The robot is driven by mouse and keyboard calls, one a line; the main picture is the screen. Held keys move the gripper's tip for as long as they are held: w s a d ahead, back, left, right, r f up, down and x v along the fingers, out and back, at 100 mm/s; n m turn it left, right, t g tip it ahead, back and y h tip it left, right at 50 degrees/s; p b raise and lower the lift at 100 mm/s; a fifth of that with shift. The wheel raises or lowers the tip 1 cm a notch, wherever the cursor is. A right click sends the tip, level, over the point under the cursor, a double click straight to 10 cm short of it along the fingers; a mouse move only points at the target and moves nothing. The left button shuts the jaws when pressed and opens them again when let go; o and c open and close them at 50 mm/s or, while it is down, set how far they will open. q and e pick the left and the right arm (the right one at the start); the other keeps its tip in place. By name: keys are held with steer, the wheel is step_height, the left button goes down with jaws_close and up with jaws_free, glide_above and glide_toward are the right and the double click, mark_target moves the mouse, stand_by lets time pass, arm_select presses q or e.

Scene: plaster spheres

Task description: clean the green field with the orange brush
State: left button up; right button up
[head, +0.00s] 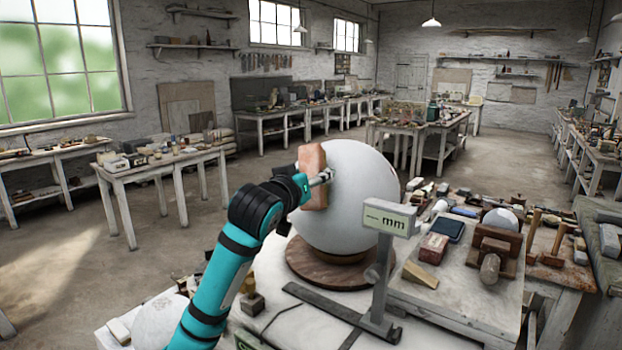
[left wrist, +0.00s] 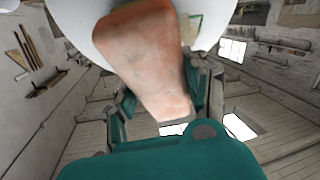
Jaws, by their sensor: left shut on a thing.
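A large white plaster sphere (head: 352,205) stands on a round brown base (head: 325,272) on the worktable. My left gripper (head: 322,178) is shut on the orange brush (head: 313,163), a brownish-orange block held upright against or very close to the left side of the sphere. In the left wrist view the brush (left wrist: 143,50) fills the upper middle, in front of the white sphere (left wrist: 82,14). A small green-edged patch, seemingly the green field (left wrist: 191,28), shows partly beside the brush; the brush hides the rest. The field cannot be made out in the head view. My right gripper is not in view.
A gauge with an "mm" display (head: 389,219) stands close in front of the sphere at right. A small box (head: 433,248), a wooden block (head: 421,275) and several tools crowd the table's right side. Floor (head: 170,250) is clear at left.

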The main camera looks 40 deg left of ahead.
arm_select(q)
steer(key=shift+s+d+f+b, duration=0.35)
steer(key=shift+s+f+b, duration=0.1)
steer(key=shift+s+f, duration=0.2)
steer(key=shift+s+d, duration=0.2)
steer(key=shift+s, duration=0.2)
steer(key=shift+w, duration=0.15)
steer(key=shift+f, duration=0.1)
steer(key=shift+w+a+f, duration=0.15)
steer(key=shift+w+f, duration=0.1)
steer(key=shift+w, duration=0.2)
steer(key=shift+f, duration=0.1)
